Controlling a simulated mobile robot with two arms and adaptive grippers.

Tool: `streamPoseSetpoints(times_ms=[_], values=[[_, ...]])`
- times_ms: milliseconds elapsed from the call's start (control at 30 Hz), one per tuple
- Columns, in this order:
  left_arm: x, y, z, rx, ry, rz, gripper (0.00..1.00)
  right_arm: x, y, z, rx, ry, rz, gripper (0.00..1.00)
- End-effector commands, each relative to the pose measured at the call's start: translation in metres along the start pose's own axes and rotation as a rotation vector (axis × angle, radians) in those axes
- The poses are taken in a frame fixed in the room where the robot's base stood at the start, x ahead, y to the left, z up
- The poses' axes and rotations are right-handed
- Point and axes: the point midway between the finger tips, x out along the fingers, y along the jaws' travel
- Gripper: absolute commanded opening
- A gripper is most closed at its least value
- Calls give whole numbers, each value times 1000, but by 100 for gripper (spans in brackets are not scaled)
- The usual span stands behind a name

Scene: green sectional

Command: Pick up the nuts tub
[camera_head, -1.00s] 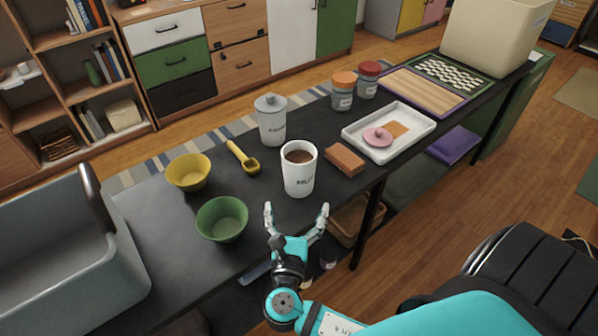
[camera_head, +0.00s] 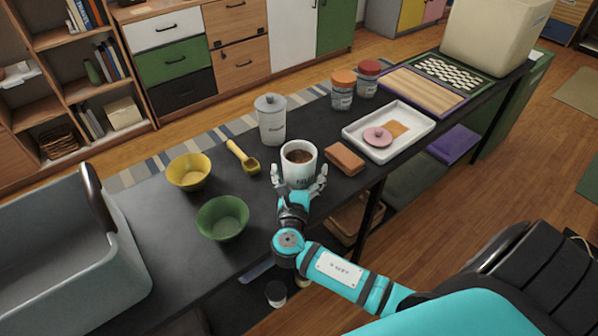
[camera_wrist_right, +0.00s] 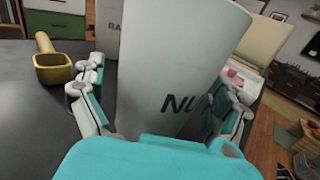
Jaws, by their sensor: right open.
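The nuts tub (camera_head: 299,158) is a white, open-topped cup with brown contents, upright on the black table. In the right wrist view the tub (camera_wrist_right: 175,70) fills the middle, with the letters "NU" showing. My right gripper (camera_head: 299,182) is open, with one finger on each side of the tub's lower part. In the right wrist view its fingers (camera_wrist_right: 165,110) flank the tub; whether they touch it I cannot tell. My left gripper is not in view.
A lidded white canister (camera_head: 271,120) stands behind the tub. A brown block (camera_head: 345,158) lies close to its right. A yellow scoop (camera_head: 243,157), a yellow bowl (camera_head: 188,172) and a green bowl (camera_head: 222,218) are to the left. A white tray (camera_head: 420,126) lies further right.

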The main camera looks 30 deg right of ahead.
Motion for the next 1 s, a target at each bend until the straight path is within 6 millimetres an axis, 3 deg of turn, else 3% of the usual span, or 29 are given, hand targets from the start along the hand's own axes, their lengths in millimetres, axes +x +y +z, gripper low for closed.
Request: streamPoseSetpoints(times_ms=[167,700,1000], values=[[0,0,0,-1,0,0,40,0,0,0,0,1,0,97],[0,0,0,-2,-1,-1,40,-1,0,0,0,1,0,29],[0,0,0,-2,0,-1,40,0,0,2,1,-1,0,28]])
